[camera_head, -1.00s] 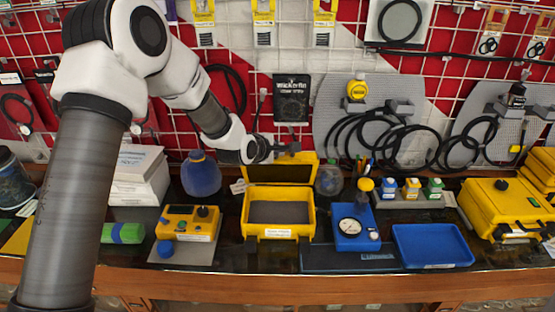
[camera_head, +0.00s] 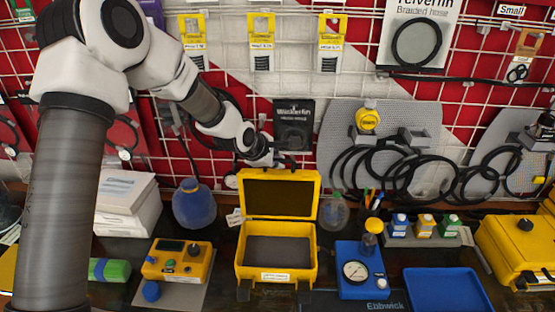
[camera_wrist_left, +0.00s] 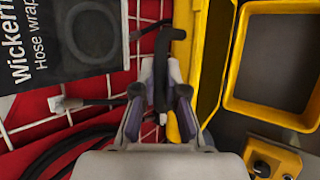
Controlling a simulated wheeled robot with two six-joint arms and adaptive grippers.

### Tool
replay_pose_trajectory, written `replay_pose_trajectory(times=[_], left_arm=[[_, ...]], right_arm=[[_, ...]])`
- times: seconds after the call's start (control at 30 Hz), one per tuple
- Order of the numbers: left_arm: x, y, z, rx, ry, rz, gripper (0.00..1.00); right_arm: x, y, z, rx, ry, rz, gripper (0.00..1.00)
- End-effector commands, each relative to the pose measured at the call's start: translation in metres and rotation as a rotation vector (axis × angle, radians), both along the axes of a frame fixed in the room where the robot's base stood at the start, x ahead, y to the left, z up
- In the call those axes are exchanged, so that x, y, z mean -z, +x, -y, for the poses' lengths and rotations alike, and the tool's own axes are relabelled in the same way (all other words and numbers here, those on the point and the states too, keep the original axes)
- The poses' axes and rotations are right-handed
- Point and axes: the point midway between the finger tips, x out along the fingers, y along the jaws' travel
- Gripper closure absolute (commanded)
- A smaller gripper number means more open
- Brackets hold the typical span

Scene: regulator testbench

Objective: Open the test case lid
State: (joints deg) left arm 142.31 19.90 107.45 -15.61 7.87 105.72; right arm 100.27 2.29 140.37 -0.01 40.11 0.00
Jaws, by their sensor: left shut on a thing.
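The yellow test case (camera_head: 244,258) stands on the bench with its grey inside showing. Its lid (camera_head: 242,174) is raised at the back, about upright, with its dark inside facing me. My left gripper (camera_head: 284,163) is at the lid's top edge. In the left wrist view, its two fingers (camera_wrist_left: 160,105) are closed around the black handle (camera_wrist_left: 161,65) beside the lid (camera_wrist_left: 207,60). The open case (camera_wrist_left: 233,90) is to the right there. Part of the grip is hidden behind the fingers. My right gripper is not in view.
A blue bottle (camera_head: 193,206) stands left of the case and a clear flask (camera_head: 333,212) right of it. A yellow control box (camera_head: 180,261) and a blue gauge tray (camera_head: 361,292) flank its front. Packaged hose (camera_head: 293,125) hangs close behind the gripper.

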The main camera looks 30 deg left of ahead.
Motion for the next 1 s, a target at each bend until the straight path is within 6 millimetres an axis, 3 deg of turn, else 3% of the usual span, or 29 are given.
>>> replay_pose_trajectory(times=[0.23, 0.3, 0.33, 1.0], left_arm=[[0.005, -0.002, 0.001, 0.001, -0.001, -0.011, 1.00], [0.005, -0.002, 0.001, 0.001, -0.001, -0.011, 0.68], [0.004, -0.002, 0.001, 0.001, -0.001, -0.010, 0.63], [-0.006, -0.006, -0.001, -0.001, -0.001, -0.002, 0.63]], right_arm=[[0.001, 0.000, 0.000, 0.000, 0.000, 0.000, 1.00], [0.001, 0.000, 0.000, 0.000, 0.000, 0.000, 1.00], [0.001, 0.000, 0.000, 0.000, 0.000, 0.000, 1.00], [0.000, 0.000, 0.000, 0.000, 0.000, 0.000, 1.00]])
